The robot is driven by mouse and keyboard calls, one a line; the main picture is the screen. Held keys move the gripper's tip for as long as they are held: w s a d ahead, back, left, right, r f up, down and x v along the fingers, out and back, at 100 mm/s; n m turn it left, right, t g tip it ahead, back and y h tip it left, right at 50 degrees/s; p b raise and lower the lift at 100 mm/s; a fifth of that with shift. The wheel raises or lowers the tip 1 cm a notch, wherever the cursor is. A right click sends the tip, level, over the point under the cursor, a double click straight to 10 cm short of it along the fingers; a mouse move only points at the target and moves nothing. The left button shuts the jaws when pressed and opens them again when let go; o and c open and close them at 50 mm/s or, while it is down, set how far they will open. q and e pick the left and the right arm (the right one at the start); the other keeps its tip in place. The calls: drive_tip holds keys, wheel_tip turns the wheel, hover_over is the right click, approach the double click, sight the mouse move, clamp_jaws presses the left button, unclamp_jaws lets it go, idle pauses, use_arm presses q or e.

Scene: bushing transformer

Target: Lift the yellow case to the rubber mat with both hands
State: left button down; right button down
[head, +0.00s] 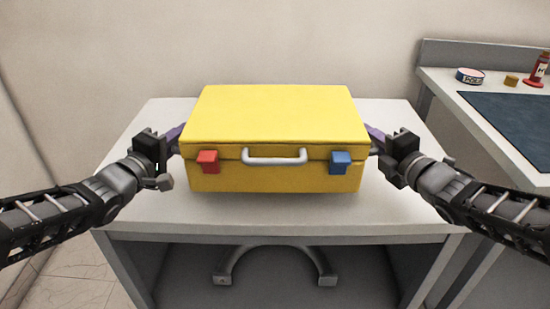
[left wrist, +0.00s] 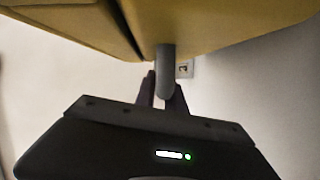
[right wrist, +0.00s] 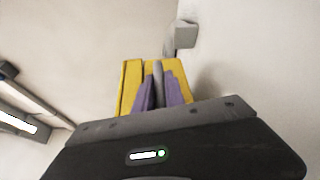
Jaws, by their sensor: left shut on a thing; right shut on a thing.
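The yellow case (head: 275,115) is closed and upright over the white table, with a grey front handle (head: 274,157), a red latch on the left and a blue latch on the right. Whether its underside touches the table is hard to tell. My left gripper (head: 174,138) is at its left side, shut on a grey side handle (left wrist: 166,72). My right gripper (head: 375,137) is at its right side, shut on the other grey side handle (right wrist: 158,78). The dark blue rubber mat (head: 515,125) lies on the counter at the right, clear in its visible part.
The white table (head: 150,205) has bare room around the case. A gap separates the table and counter.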

use_arm(q)
drive_tip(key=shift+r, duration=0.25)
use_arm(e)
drive_tip(key=shift+r, duration=0.3)
